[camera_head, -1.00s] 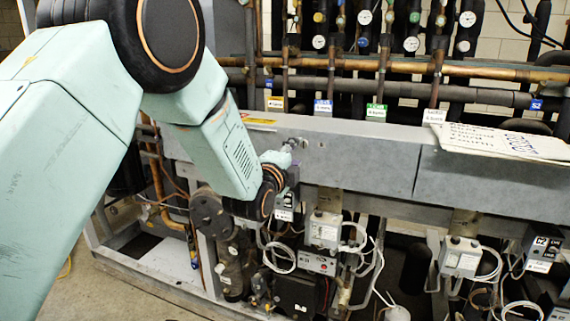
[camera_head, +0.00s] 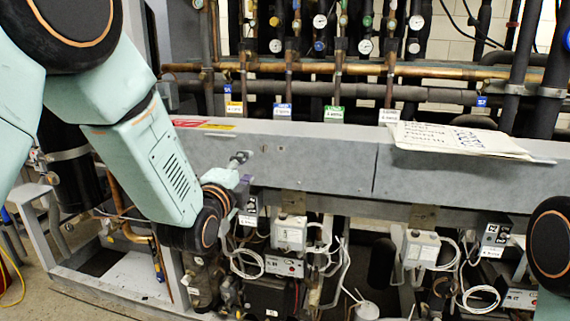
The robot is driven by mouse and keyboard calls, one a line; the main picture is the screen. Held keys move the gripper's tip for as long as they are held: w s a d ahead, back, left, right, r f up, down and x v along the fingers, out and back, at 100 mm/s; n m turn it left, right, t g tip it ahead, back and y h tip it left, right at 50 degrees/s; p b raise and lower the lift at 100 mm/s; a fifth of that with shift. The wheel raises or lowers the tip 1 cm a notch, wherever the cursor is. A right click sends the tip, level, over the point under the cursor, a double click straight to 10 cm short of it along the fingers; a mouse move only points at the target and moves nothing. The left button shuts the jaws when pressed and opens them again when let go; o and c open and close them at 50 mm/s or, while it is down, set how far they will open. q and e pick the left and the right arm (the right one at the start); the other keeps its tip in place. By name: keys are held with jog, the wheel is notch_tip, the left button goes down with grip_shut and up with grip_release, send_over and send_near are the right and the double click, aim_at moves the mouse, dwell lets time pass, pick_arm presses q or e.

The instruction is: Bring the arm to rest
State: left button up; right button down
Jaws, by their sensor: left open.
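My left arm comes in from the left, its pale green links bending down and then toward the rack. My left gripper (camera_head: 240,160) is small and partly hidden behind its own wrist. It is open, with nothing seen between its fingers, and shows in front of the long grey beam (camera_head: 310,162). I cannot tell whether it touches the beam. My right gripper is not in view; only a black round joint and a pale green link of my right arm show at the right edge.
White papers (camera_head: 460,140) lie on the beam at the right. Copper pipes (camera_head: 400,71) and gauges run behind it. Below it are electrical boxes (camera_head: 290,234) with loose white cables. A grey frame rail (camera_head: 120,292) runs along the floor at the lower left.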

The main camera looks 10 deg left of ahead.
pick_arm(q)
jog(key=s+f+n+g+b, duration=0.1)
jog(key=s+f+n+g, duration=0.55)
jog(key=f, duration=0.65)
jog(key=s+f+n+g+b, duration=0.1)
jog(key=s+f+n+g, duration=0.2)
jog(key=s+f+n, duration=0.85)
jog(key=s+f+g+b, duration=0.1)
jog(key=s+f+g, duration=0.3)
jog(key=s+f, duration=0.6)
jog(key=s+f+n+g+b, duration=0.1)
jog(key=s+f+g, duration=0.3)
jog(key=s+f, duration=0.7)
jog(key=s+b, duration=0.1)
jog(key=s, duration=0.5)
jog(key=shift+s+a+y, duration=0.3)
jog(key=shift+a, duration=0.05)
jog(key=shift+g, duration=0.25)
jog(key=shift+c, duration=0.6)
jog(key=shift+w+d+f, duration=0.1)
jog(key=shift+w+d, duration=0.05)
jog(key=shift+w, duration=0.1)
